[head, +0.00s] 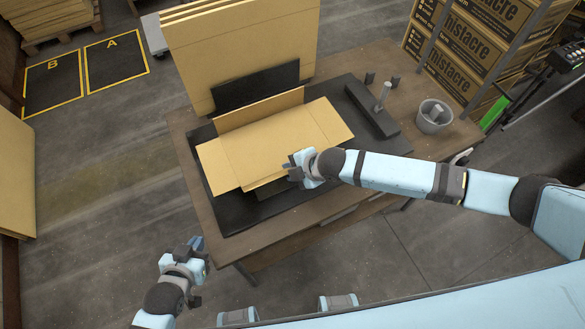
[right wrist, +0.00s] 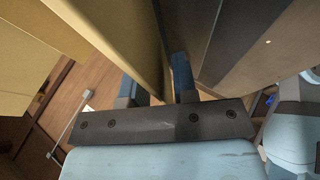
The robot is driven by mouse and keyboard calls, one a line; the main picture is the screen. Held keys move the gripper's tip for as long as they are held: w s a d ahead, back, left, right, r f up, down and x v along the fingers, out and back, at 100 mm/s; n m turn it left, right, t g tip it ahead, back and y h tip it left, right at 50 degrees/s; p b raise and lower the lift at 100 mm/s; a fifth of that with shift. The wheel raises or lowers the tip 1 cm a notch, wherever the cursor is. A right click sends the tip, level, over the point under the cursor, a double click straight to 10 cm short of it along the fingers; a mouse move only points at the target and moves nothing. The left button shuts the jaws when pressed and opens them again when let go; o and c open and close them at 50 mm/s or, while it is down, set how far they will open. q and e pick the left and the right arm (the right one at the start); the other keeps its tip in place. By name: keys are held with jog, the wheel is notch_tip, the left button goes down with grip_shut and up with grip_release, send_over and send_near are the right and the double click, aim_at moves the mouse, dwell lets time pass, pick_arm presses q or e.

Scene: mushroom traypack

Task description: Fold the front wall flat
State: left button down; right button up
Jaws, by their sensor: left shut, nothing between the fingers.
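The cardboard tray blank (head: 275,140) lies on the black mat, its main panel open upward. Its back wall (head: 262,108) stands up along the far edge. A front strip of board, the front wall (head: 264,186), shows low at the near edge, partly hidden by my right gripper (head: 297,168). In the right wrist view my right gripper (right wrist: 160,85) has its fingers apart, with a cardboard panel (right wrist: 125,42) reaching between them; I cannot tell whether both fingers touch it. My left gripper (head: 196,246) is shut and empty, in front of the table's near left edge.
A stack of upright cardboard sheets (head: 240,50) stands behind the blank, with a black block in front. A black base with a post (head: 372,112) and a grey cup (head: 433,118) stand at the table's right. Printed boxes (head: 470,45) are on a rack beyond.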

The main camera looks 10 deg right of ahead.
jog(key=shift+d+r, duration=0.1)
jog(key=b+v, duration=0.1)
jog(key=v, duration=1.2)
jog(key=shift+s+d+r, duration=0.15)
jog(key=shift+s+r, duration=0.05)
jog(key=shift+s, duration=0.05)
